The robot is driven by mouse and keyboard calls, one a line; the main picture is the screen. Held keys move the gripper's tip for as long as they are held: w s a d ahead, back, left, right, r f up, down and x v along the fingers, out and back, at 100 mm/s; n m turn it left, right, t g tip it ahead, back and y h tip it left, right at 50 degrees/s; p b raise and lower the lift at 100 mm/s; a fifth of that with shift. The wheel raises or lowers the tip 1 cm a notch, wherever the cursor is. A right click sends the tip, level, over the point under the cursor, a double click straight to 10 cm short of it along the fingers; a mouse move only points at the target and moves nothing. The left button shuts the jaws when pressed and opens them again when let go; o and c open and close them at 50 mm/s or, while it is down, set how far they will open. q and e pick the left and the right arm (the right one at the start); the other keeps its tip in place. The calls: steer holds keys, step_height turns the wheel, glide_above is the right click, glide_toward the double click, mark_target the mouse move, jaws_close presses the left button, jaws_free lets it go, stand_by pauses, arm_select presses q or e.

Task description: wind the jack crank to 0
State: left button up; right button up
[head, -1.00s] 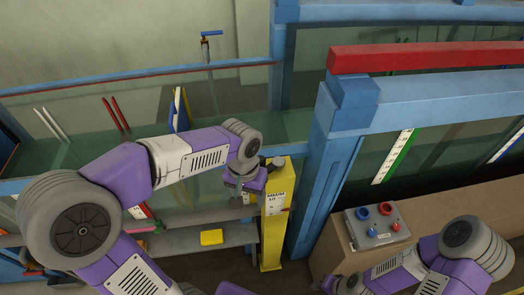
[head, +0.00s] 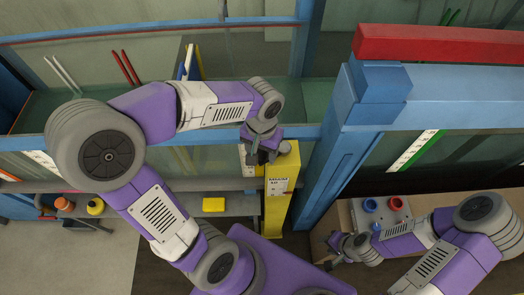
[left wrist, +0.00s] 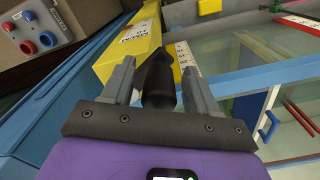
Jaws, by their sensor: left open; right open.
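The yellow jack post (head: 279,205) stands left of the blue upright, with a white label (head: 277,186) whose small print I cannot read. A dark crank grip (left wrist: 158,78) shows in the left wrist view between the two fingers of my left gripper (left wrist: 158,85). The fingers are apart on either side of it, and contact cannot be made out. In the head view my left gripper (head: 262,152) is at the top of the post, hiding most of the crank. My right gripper (head: 335,252) is open and empty at the lower right, below the control box.
The grey control box (head: 383,212) with red and blue knobs sits on a brown surface at the right. A blue upright (head: 335,175) stands close right of the post. A yellow block (head: 213,204) lies on the grey shelf to the left. Glass flume walls lie behind.

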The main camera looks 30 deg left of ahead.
arm_select(q)
steer(key=shift+f, duration=0.35)
jaws_close()
steer(key=shift+d, duration=0.15)
